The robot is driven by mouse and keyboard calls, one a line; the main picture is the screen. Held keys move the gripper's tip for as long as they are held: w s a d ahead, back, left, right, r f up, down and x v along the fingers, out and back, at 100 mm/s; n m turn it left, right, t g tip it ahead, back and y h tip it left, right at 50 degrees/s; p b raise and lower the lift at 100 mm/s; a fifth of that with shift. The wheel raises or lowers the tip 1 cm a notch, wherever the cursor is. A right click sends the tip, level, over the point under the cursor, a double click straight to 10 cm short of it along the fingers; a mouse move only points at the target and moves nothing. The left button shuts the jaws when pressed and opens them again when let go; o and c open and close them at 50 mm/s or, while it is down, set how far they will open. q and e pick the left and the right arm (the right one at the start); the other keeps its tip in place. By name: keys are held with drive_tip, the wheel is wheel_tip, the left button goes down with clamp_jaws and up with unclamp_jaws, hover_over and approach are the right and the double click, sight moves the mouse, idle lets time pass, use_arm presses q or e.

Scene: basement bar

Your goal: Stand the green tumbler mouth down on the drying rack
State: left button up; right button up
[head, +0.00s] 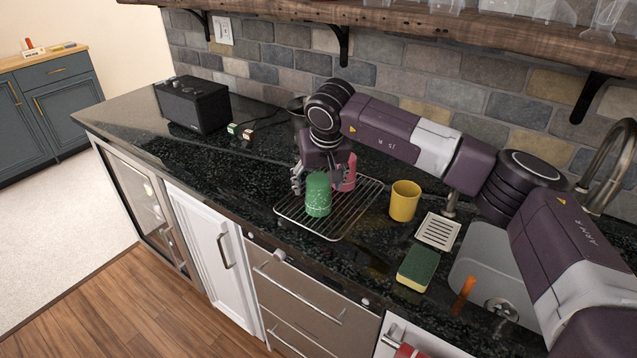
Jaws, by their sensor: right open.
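The green tumbler (318,198) stands upright on its rim on the wire drying rack (346,226), near its left side. Its closed end faces up, so it looks mouth down. My right gripper (314,180) is open, just behind and at the left of the green tumbler. One finger shows left of the tumbler; the other is partly hidden, so I cannot tell whether they touch it. My left gripper is not in view.
A pink tumbler (349,172) stands behind the green one, partly hidden by my gripper. A yellow cup (404,201) stands mouth up right of the rack. A sponge (418,269), a soap dish (438,232) and a sink lie further right. A black speaker (193,105) is at back left.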

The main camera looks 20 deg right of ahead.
drive_tip(key=w+p+v, duration=0.1)
drive_tip(key=p+v, duration=0.3)
drive_tip(key=v, duration=1.5)
drive_tip(key=shift+r+p, duration=0.3)
